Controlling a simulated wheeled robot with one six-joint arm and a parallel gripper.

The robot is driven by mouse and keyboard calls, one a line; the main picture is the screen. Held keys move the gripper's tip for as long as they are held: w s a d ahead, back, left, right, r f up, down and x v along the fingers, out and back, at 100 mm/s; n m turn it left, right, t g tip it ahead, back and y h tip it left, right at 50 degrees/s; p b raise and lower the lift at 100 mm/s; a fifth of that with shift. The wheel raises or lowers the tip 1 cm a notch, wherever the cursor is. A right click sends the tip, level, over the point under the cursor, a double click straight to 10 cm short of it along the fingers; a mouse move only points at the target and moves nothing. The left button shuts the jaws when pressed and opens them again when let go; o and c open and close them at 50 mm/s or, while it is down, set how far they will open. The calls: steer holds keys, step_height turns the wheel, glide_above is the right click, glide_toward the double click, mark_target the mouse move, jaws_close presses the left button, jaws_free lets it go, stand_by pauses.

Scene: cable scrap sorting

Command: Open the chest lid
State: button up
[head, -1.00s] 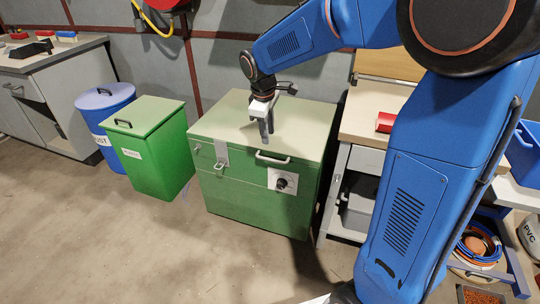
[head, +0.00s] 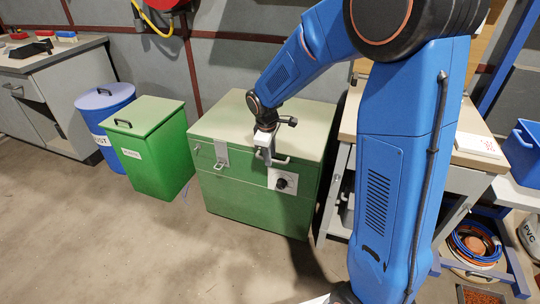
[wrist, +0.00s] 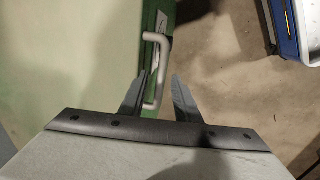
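The green chest (head: 225,195) stands on the floor against the wall, its pale green lid (head: 222,120) lying shut. A metal latch plate (head: 221,153) is on its front, with a dark round knob (head: 282,183) on a white plate to the right. My gripper (head: 267,158) is at the lid's front edge by the lid handle (head: 283,161), partly covering it. In the wrist view the grey handle (wrist: 163,65) reaches down between the two fingertips (wrist: 162,88). The fingers stand apart, with a gap to the handle on the right. Whether the left finger touches it I cannot tell.
A green lidded bin (head: 155,150) and a blue barrel (head: 103,115) stand left of the chest. A workbench (head: 350,120) is close on its right, behind my arm. The floor in front (head: 180,250) is clear.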

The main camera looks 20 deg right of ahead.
steer(key=shift+c, duration=0.5)
jaws_close()
steer(key=shift+r, duration=0.1)
